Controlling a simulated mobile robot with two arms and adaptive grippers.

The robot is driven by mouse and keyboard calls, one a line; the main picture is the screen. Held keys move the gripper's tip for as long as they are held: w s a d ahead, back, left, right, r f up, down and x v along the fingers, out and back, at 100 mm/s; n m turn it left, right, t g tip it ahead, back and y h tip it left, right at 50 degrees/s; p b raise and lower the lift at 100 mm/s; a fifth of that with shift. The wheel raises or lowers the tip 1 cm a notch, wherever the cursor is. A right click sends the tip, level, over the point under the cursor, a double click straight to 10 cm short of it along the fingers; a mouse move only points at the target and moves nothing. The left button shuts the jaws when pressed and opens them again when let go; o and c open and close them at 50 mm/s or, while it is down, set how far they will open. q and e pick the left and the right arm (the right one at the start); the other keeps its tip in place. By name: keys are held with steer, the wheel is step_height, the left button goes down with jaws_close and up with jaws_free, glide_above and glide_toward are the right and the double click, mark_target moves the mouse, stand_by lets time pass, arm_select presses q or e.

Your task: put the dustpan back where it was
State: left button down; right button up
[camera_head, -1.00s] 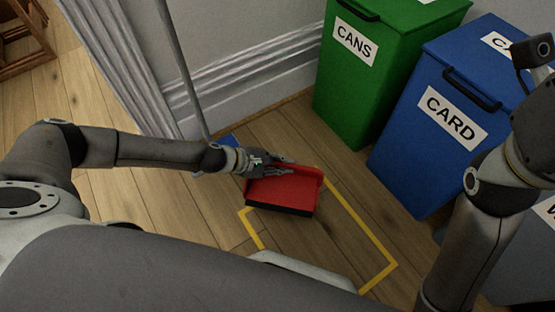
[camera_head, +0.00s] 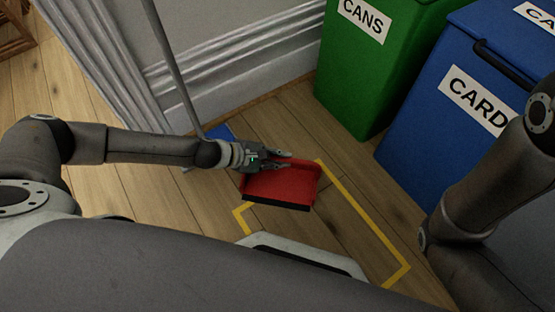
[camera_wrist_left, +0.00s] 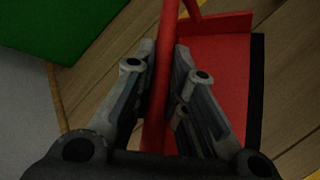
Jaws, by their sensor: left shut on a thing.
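The red dustpan (camera_head: 281,188) with a dark front lip shows in the head view, over the far left part of a yellow outline (camera_head: 363,217) on the wooden floor. My left gripper (camera_head: 282,159) comes in from the left at the pan's back edge. In the left wrist view, my left gripper (camera_wrist_left: 160,90) is shut on the dustpan's red handle (camera_wrist_left: 163,75), which runs between its fingers; the pan (camera_wrist_left: 213,85) shows beyond. I cannot tell whether the pan touches the floor. My right arm is at the right; its gripper is out of view.
A green CANS bin (camera_head: 375,75) and a blue CARD bin (camera_head: 455,130) stand at the right. A grey pole (camera_head: 172,65) with a blue piece (camera_head: 219,131) at its foot stands by the white skirting (camera_head: 240,65). The floor inside the outline is partly bare.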

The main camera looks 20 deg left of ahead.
arm_select(q)
steer(key=shift+f, duration=0.15)
steer(key=c, duration=1.9)
jaws_free()
steer(key=shift+f, duration=0.2)
steer(key=o, duration=0.4)
steer(key=shift+o, duration=0.2)
steer(key=shift+r, duration=0.1)
